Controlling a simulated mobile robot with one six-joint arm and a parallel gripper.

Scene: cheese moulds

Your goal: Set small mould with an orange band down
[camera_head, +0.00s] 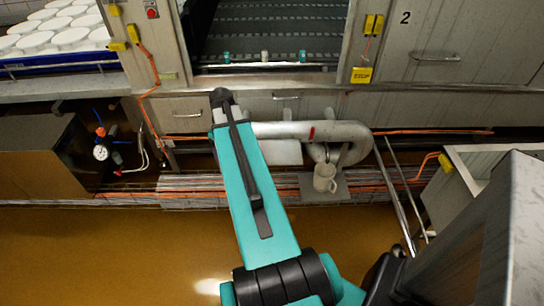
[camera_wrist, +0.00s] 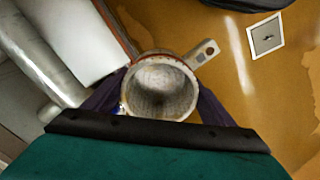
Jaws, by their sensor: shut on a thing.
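A small pale grey mould (camera_wrist: 188,100) is held between the two dark purple fingers of my gripper (camera_wrist: 158,88) in the wrist view. I look into its round open top and see a speckled inside. A handle with a hole sticks out at its upper right. An orange-red edge shows at its upper left rim; I cannot tell whether this is a full band. In the head view a small grey-beige mould with a handle (camera_head: 325,178) shows below the bent pipe. My gripper's fingers cannot be made out there. What lies under the mould is hidden.
A thick grey pipe (camera_head: 356,150) bends in front of the cabinets and also shows in the wrist view (camera_wrist: 35,45). Orange cables (camera_head: 440,132) run along the cabinets. The brown floor (camera_head: 110,250) is open, with a square drain (camera_wrist: 266,36). White moulds (camera_head: 70,36) fill a blue tray.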

